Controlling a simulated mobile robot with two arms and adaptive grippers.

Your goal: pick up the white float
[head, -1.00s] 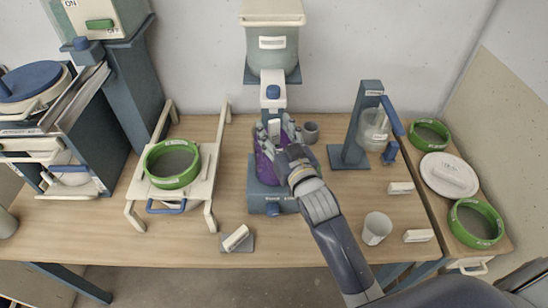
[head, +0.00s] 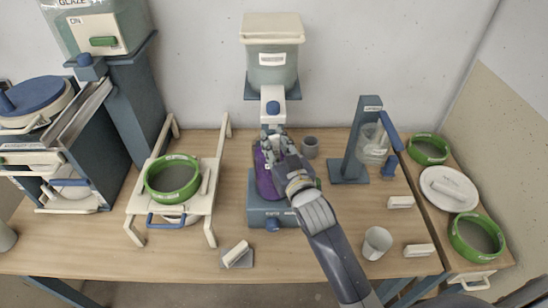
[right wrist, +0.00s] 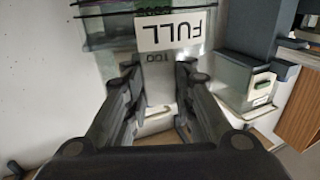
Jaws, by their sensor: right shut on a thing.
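The white float (right wrist: 158,92) is a pale block between the fingers of my right gripper (right wrist: 155,75) in the right wrist view. The gripper is shut on it. In the head view, my right gripper (head: 273,146) is at the top of a purple pot (head: 264,178) on a blue-grey stand (head: 268,213). Its fingers and wrist hide most of the float and part of the pot there. I cannot tell whether the float is clear of the pot. My left gripper is not in view.
A pale-lidded hopper (head: 271,62) is on the wall behind. A white rack (head: 197,205) with a green-ringed sieve (head: 172,176) stands left. Right are a grey cup (head: 310,147), a blue stand (head: 350,160) and a white cup (head: 376,243). The front middle of the table is mostly clear.

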